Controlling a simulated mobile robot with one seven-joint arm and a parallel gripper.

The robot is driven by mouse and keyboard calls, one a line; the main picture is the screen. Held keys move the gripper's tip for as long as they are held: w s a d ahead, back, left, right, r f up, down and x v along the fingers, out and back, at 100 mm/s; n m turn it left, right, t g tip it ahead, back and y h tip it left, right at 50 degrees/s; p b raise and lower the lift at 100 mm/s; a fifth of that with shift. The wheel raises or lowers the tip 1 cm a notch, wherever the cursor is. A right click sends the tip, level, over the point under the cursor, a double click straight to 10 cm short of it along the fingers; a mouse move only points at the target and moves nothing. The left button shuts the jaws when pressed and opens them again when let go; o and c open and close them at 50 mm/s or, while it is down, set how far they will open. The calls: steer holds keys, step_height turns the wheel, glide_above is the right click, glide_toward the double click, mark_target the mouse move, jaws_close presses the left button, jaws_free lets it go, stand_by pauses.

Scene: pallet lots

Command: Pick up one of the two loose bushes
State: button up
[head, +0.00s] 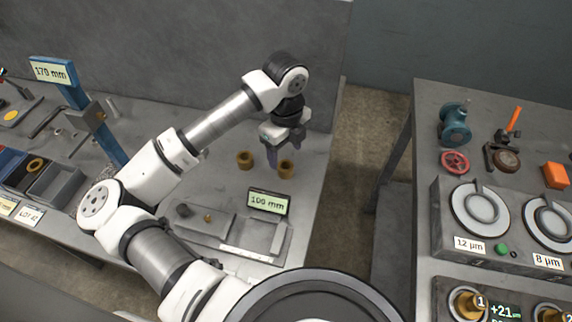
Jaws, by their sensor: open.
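Two loose bushes, brass-coloured and ring-shaped, stand upright on the grey bench. The left bush (245,160) is in full view in the head view. The right bush (286,168) stands a little nearer and to the right. My gripper (279,155) points down over the bench, with its fingers at the right bush. One finger shows on the left side of that bush, and the other is near its right side. The jaws are open. I cannot tell how far down the fingers are around the bush.
A green display reading 100 mm (268,202) and a grey tray (187,229) sit in front of the bushes. A blue post (92,125) stands at left. A gap of floor (345,190) separates this bench from the right bench (432,130), which holds gauges and a blue machine part (453,127).

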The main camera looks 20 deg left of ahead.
mark_target(285, 165)
steer(key=shift+w+f+p, duration=0.15)
steer(key=shift+f+p, duration=0.5)
steer(key=shift+f, duration=1.1)
steer(key=shift+w+f+p, duration=0.15)
steer(key=shift+f+p, duration=0.5)
steer(key=shift+f, duration=1.1)
steer(key=shift+c, duration=0.3)
steer(key=c, duration=1.1)
steer(key=shift+a+r, duration=0.1)
